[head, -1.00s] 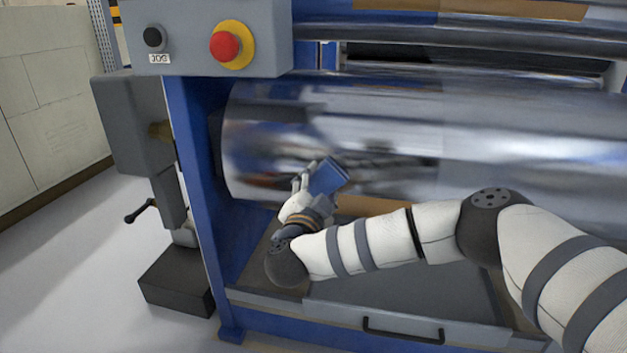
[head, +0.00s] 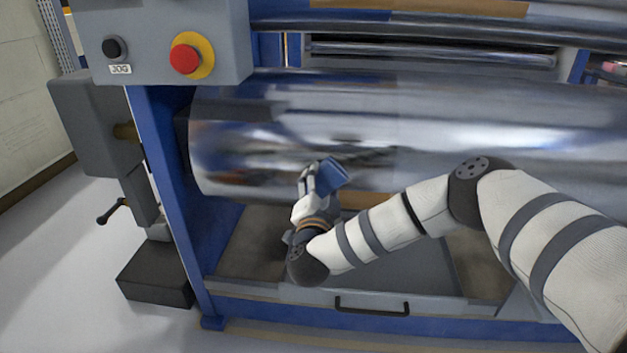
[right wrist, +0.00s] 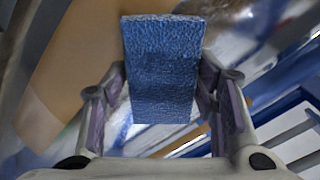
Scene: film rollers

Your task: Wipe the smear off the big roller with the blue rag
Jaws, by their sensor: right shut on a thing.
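The big roller (head: 480,135) is a wide, shiny metal cylinder lying across the machine in the head view. My right gripper (head: 318,176) is in front of its lower left part. It is shut on the blue rag (head: 333,172), a folded textured pad. In the right wrist view the rag (right wrist: 162,75) stands out between the two fingers (right wrist: 162,108). The rag is close to the roller's surface; I cannot tell whether it touches. I cannot pick out the smear for certain among the blurred dark reflections. My left gripper is out of view.
A grey control box with a red stop button (head: 185,57) and a black jog button (head: 114,47) is at upper left. A blue frame post (head: 165,180) stands left of the roller. A grey tray with a black handle (head: 372,306) lies below. Thinner rollers (head: 430,35) run above.

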